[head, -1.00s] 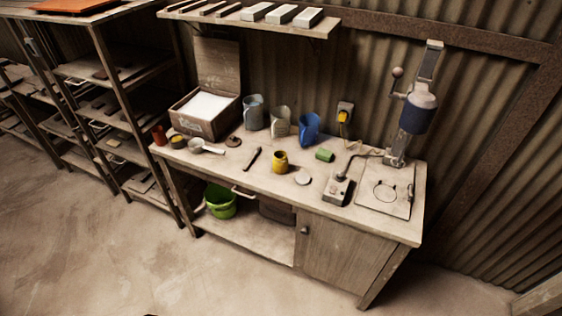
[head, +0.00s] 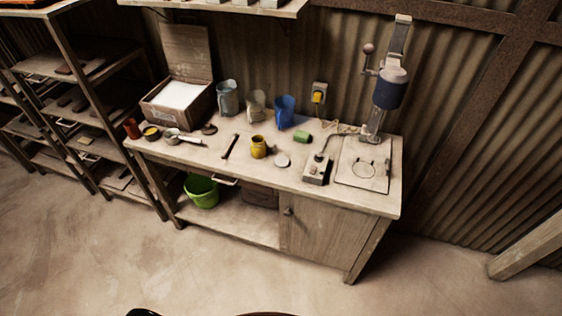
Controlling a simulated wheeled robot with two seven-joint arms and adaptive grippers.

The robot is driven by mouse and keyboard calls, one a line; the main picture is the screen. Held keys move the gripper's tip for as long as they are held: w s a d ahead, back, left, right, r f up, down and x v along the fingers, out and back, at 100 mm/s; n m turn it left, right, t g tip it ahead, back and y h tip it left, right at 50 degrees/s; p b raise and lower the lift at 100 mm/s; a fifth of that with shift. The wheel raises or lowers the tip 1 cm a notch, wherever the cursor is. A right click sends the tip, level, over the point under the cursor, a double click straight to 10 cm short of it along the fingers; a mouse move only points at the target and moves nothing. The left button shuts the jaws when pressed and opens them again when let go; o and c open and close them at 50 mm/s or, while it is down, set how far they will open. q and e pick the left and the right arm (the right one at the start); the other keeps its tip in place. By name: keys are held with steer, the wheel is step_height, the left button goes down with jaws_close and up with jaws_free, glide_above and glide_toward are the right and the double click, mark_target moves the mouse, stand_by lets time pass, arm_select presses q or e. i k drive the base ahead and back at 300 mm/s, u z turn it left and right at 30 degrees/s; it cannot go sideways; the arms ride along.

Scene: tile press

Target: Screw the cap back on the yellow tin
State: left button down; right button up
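The yellow tin (head: 258,147) stands upright near the middle of the workbench (head: 212,157). Its top looks dark and open. A small pale round disc (head: 283,160), which may be the cap, lies flat on the bench just right of the tin, apart from it. Another low round item with a yellow top (head: 152,132) sits at the bench's left end; I cannot tell if it is a lid or a pot. Neither of my grippers is in view.
Around the tin are a dark stick tool (head: 230,146), a green cylinder (head: 302,137), a blue jug (head: 285,111) and a grey switch box (head: 317,169). A press (head: 389,93) stands at the right end. The floor in front is clear.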

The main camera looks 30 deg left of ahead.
mark_target(258, 145)
steer(key=z, duration=0.65)
steer(key=i, duration=1.15)
steer(key=u, duration=1.55)
